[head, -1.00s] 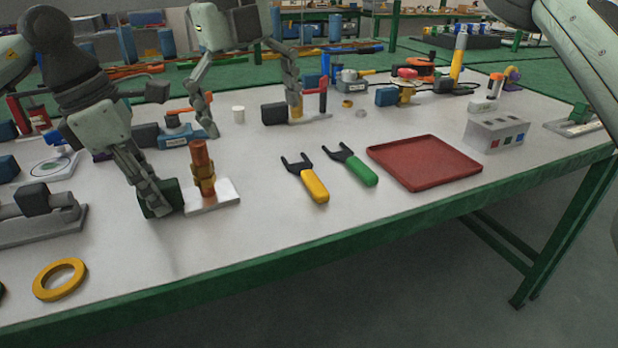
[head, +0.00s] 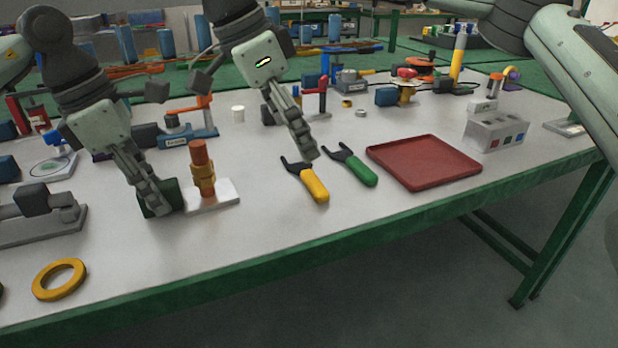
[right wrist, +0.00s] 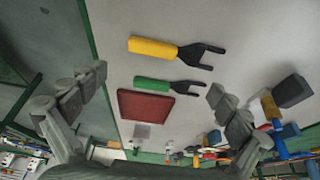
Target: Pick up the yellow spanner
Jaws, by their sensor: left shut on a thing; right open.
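The yellow spanner (head: 315,186) lies flat on the table, its black forked end pointing to the back left. It also shows in the right wrist view (right wrist: 153,48). The green-handled spanner (head: 361,172) lies to its right. My right gripper (head: 312,156) is above the yellow spanner's forked end. In the right wrist view its fingers are wide apart, with nothing between them. My left gripper (head: 158,212) is shut on the dark green block (head: 174,193) of the stand with the copper rod. Its fingers partly hide that block.
A red tray (head: 425,162) lies right of the spanners. The copper rod (head: 202,165) stands upright on a white plate left of them. A grey box with coloured squares (head: 495,132) is farther right. The table in front of the spanners is clear.

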